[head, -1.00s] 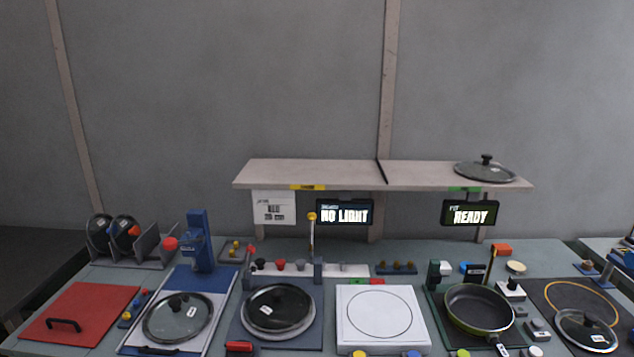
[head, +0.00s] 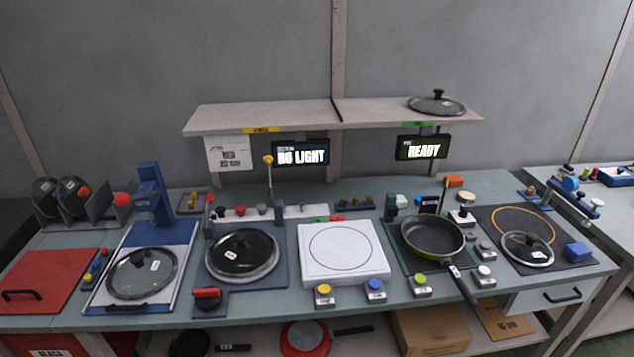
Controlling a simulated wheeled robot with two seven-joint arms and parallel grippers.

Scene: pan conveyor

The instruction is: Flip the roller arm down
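No part is clearly recognisable as the roller arm. One candidate is a thin upright arm with a yellow ball end (head: 268,172), standing behind the dark round lid station. Another is a short upright post with an orange edge (head: 444,195) behind the frying pan (head: 433,235). Neither of my grippers is in view.
A white square plate (head: 342,252) sits mid-table. A blue press stand (head: 152,190) and glass lid (head: 142,272) are left of the dark lid. A shelf (head: 215,119) with one lid hangs above. The pan's handle (head: 462,285) reaches the front edge.

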